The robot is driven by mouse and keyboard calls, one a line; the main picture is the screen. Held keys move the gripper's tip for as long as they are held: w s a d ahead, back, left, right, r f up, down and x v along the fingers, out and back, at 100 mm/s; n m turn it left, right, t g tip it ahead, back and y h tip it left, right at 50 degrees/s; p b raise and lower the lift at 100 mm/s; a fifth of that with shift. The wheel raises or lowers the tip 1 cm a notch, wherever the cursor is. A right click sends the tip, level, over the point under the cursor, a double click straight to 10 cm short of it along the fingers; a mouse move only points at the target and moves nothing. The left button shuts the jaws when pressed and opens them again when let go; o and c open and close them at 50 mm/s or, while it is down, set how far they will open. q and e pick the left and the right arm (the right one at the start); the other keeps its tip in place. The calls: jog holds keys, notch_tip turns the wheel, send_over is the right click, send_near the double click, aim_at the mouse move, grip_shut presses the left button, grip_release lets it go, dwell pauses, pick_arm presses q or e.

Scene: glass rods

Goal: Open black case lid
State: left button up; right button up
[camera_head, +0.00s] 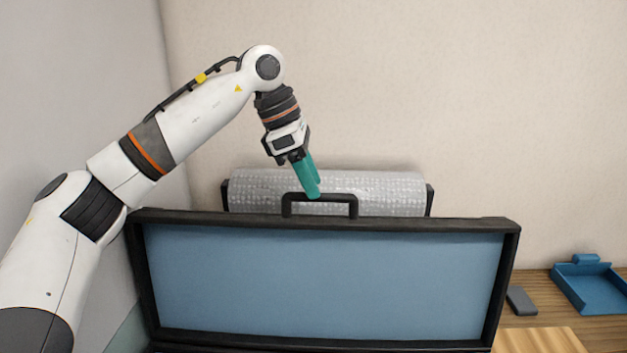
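The black case lid (440,224) stands raised, with its blue inner face (325,285) toward me. A black handle (333,197) sticks up from the middle of the lid's top edge. My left gripper (314,192) reaches down from above with teal fingers, the tips at the left part of the handle. I cannot tell whether the fingers touch the handle or whether they are shut on it. The case's lower part is mostly below the picture. My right gripper is not in view.
A grey-white textured roll (390,188) on a black holder stands behind the lid by the wall. At right, a blue tray (590,288) and a dark grey flat object (521,301) lie on the wooden table (540,318). A light wooden board (545,340) is at the lower right.

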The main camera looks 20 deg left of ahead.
pick_arm(q)
jog(key=shift+x, duration=0.8)
jog(key=shift+s+d, duration=0.1)
jog(key=shift+c, duration=0.4)
